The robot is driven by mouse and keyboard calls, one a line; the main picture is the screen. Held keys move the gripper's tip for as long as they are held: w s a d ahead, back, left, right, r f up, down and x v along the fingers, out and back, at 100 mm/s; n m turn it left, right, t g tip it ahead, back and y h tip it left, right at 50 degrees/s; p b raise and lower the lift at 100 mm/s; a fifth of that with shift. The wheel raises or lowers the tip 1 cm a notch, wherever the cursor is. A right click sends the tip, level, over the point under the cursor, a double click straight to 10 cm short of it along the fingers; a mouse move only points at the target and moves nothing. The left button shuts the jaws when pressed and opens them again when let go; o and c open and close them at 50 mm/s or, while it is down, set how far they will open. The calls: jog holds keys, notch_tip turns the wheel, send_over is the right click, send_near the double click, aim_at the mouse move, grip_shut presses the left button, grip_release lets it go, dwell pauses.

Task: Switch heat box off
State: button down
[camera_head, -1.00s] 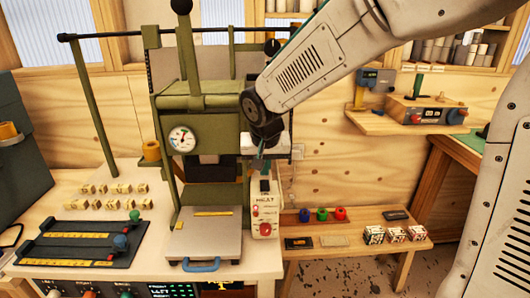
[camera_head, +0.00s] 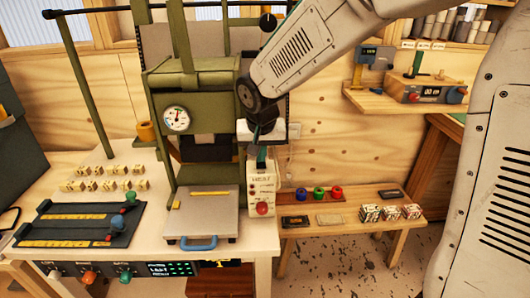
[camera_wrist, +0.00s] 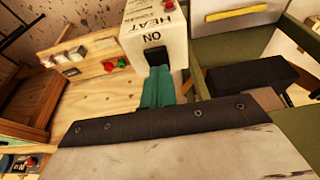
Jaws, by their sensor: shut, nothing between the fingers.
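The heat box (camera_head: 263,188) is a small cream box at the right of the press, with a red knob (camera_head: 262,208) on its front. In the wrist view the heat box (camera_wrist: 140,32) shows "HEAT", "ON" and a black rocker switch (camera_wrist: 155,57). My gripper (camera_head: 262,160) is at the box's top, pointing down. In the wrist view my gripper (camera_wrist: 158,72) shows its teal fingers shut with nothing between them, tips right by the switch. I cannot tell whether they touch it. The switch is hidden in the head view.
The green press (camera_head: 195,95) with a dial gauge (camera_head: 177,119) stands close left of the box. A low bench (camera_head: 345,224) with coloured spools and blocks is at the right. Two black slider tracks (camera_head: 70,230) lie on the table at the left.

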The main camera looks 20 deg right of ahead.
jog(key=shift+s+f, duration=0.1)
jog(key=shift+s, duration=0.1)
jog(key=shift+s+a, duration=0.2)
jog(key=shift+s, duration=0.45)
jog(key=shift+r, duration=0.55)
jog(key=d+v, duration=0.1)
jog(key=v, duration=1.2)
jog(key=shift+a, duration=0.5)
